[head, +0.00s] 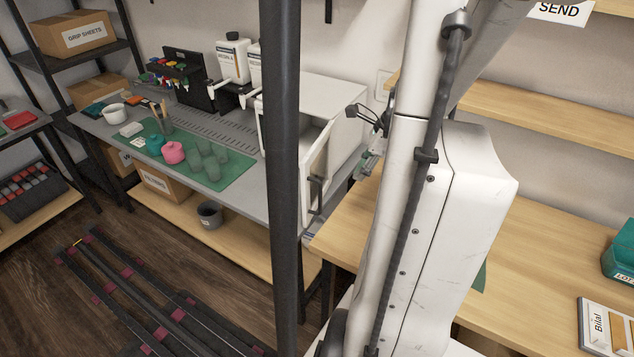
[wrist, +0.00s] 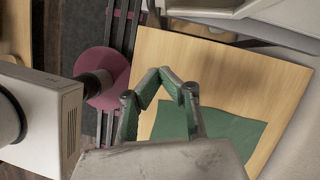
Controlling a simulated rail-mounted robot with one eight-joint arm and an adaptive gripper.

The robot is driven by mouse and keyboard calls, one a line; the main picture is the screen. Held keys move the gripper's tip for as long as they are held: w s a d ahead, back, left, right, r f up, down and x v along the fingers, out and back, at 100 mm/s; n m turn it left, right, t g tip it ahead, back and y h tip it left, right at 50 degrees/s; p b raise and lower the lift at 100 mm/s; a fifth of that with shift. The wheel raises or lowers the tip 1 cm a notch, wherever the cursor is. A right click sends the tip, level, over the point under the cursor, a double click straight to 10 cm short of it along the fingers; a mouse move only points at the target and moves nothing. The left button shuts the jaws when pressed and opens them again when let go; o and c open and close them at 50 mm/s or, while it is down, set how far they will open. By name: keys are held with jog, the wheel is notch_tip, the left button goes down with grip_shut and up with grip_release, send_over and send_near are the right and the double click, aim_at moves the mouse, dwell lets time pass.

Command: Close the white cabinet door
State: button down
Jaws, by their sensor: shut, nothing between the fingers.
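The white cabinet (head: 345,97) stands on the grey workbench, partly hidden behind a dark upright post. Its white door (head: 314,168) is swung open toward the front, with a dark vertical handle (head: 316,196) near its outer edge. Part of the interior shows beside the door. My gripper (wrist: 160,74) is shut and empty in the wrist view, above a wooden tabletop. In the head view, a small part of my arm's end shows just right of the cabinet, largely hidden by my arm. I cannot tell its distance from the door.
The dark post (head: 281,200) crosses the head view. A green mat (head: 235,176) with cups lies left of the cabinet. White bottles (head: 232,60) stand behind. A wooden table (head: 545,245) spreads right; floor rails (head: 140,295) run at lower left.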

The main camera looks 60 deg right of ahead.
jog(key=w+a+f, duration=0.3)
jog(key=w+f, duration=0.4)
jog(key=f, duration=0.2)
jog(key=shift+f, duration=0.15)
jog(key=shift+b, duration=0.3)
